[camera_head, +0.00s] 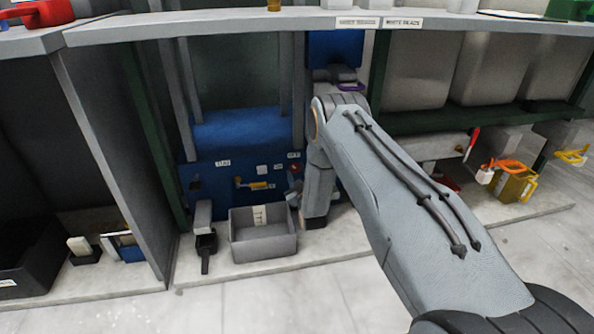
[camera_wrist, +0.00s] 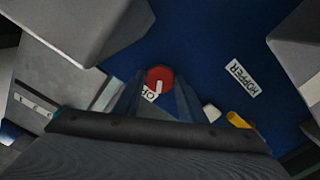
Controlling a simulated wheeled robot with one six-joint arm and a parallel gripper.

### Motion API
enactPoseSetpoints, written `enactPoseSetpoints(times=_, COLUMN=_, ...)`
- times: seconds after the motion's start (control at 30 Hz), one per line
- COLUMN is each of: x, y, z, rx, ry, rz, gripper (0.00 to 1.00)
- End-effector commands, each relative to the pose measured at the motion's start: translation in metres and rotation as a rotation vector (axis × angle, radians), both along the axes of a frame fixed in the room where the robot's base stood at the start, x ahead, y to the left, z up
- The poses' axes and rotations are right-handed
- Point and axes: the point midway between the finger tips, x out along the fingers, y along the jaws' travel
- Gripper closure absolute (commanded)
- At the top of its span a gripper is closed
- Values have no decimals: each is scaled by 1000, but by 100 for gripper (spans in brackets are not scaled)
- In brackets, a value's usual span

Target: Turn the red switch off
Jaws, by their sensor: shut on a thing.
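The red switch (camera_wrist: 160,77) is a round red knob with a white mark on the blue panel (camera_wrist: 215,45). In the wrist view it sits between the fingertips of my gripper (camera_wrist: 158,84), which is shut on it. A white label below it is partly covered by the knob and fingers. In the head view my arm reaches down to the right side of the blue panel (camera_head: 208,180). A small red patch shows there beside my gripper (camera_head: 294,192), which is small and partly hidden by my arm.
A HOPPER label (camera_wrist: 239,78) is right of the switch, with a yellow part (camera_wrist: 238,120) below it. Grey blocks crowd both sides in the wrist view. A grey open bin (camera_head: 264,246) stands below the panel. A shelf (camera_head: 240,25) runs above; floor in front is clear.

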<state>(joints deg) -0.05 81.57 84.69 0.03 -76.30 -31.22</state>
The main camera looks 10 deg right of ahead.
Motion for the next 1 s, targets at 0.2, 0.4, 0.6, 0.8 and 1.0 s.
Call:
enactPoseSetpoints(times=0.2, x=-1, y=0, z=0, rx=197, ry=2, rz=0, gripper=85)
enactPoseSetpoints(times=0.4, x=-1, y=0, z=0, rx=354, ry=2, rz=0, gripper=85)
enactPoseSetpoints(times=0.6, x=-1, y=0, z=-1, rx=469, ry=3, rz=-1, gripper=85)
enactPoseSetpoints(times=0.8, x=-1, y=0, z=-1, rx=533, ry=3, rz=0, gripper=85)
enactPoseSetpoints(times=1.0, x=-1, y=0, z=-2, rx=559, ry=3, rz=0, gripper=85)
